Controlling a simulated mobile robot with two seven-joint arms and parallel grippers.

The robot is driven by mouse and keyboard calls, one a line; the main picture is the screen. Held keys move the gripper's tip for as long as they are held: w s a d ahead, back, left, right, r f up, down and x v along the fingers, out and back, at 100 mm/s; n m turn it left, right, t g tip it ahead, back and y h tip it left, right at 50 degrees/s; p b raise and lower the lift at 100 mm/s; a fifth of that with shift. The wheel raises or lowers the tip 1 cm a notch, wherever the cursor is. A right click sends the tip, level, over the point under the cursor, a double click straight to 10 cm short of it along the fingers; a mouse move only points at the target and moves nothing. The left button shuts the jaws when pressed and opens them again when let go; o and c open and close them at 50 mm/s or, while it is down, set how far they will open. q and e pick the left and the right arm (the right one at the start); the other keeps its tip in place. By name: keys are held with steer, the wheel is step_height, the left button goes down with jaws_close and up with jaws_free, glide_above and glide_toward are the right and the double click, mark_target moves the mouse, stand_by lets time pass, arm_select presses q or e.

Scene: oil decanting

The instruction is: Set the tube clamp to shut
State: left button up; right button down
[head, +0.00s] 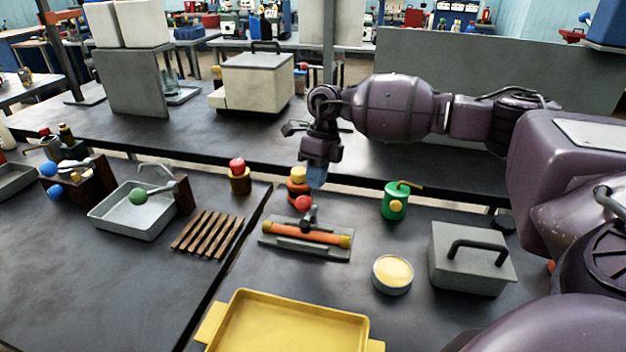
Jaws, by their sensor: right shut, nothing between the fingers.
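The tube clamp (308,222) is a black lever piece with a red ball knob (303,203), set over an orange tube (305,233) with yellow ends. The tube lies on a grey base plate (335,250) on the dark table. The lever seems to stand up from the tube, but whether the clamp is open or shut is too small to tell. My right gripper (317,178), with blue fingertips, is shut and empty. It points down just above and behind the red knob, seemingly apart from it. My left gripper is not in view.
An orange and yellow piece (299,184) stands right behind the clamp, beside my gripper. A green oil can (395,201), a round tin (392,274) and a grey handled box (470,262) are to the right. A yellow tray (228,309) lies in front; a slatted rack (207,234) is left.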

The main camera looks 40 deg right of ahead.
steer(key=s+v, duration=0.1)
steer(key=v, duration=0.9)
steer(key=shift+a+r, duration=0.3)
steer(key=shift+r, duration=0.2)
